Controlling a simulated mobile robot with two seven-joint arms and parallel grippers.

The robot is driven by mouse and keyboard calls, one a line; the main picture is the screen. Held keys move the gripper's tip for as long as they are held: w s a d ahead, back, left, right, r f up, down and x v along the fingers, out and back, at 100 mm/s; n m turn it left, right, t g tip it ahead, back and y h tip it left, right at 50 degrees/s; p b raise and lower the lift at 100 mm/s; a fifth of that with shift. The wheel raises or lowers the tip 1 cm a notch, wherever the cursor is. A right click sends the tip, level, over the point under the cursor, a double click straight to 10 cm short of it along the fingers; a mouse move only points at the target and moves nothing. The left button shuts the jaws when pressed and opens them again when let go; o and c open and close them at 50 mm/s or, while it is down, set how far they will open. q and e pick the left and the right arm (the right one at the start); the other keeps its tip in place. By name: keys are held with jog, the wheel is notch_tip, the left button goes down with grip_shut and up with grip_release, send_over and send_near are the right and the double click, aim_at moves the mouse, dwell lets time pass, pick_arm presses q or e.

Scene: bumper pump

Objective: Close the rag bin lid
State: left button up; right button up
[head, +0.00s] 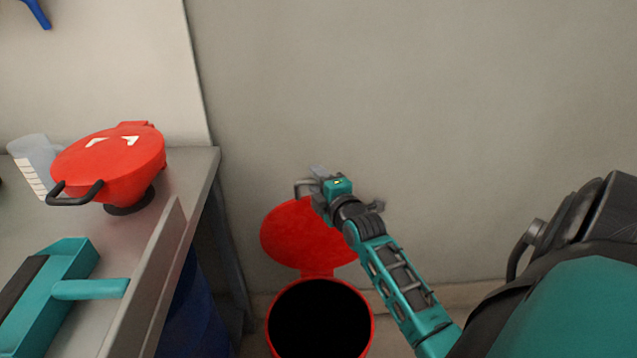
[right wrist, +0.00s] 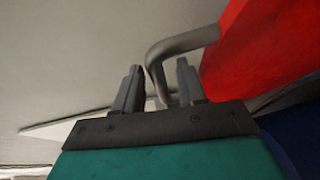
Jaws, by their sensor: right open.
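The red rag bin (head: 271,335) stands on the floor at the bottom middle of the head view, its dark inside showing. Its round red lid (head: 295,236) is open, raised at the back of the bin. A grey bent handle (head: 299,186) sticks out from the lid's far edge. My right gripper (head: 317,171) is at this handle. In the right wrist view, the open fingers (right wrist: 159,74) have the grey handle (right wrist: 187,42) running down between or just behind them; contact is unclear. The red lid (right wrist: 255,45) shows at the upper right there. My left gripper is not in view.
A grey bench (head: 150,215) stands at left with a raised edge. On it are a red domed object (head: 115,165) with a black handle, a clear measuring jug (head: 35,160) and a teal object (head: 60,285). A plain wall (head: 450,90) is close behind the bin.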

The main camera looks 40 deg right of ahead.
jog(key=shift+c, duration=0.5)
grip_shut()
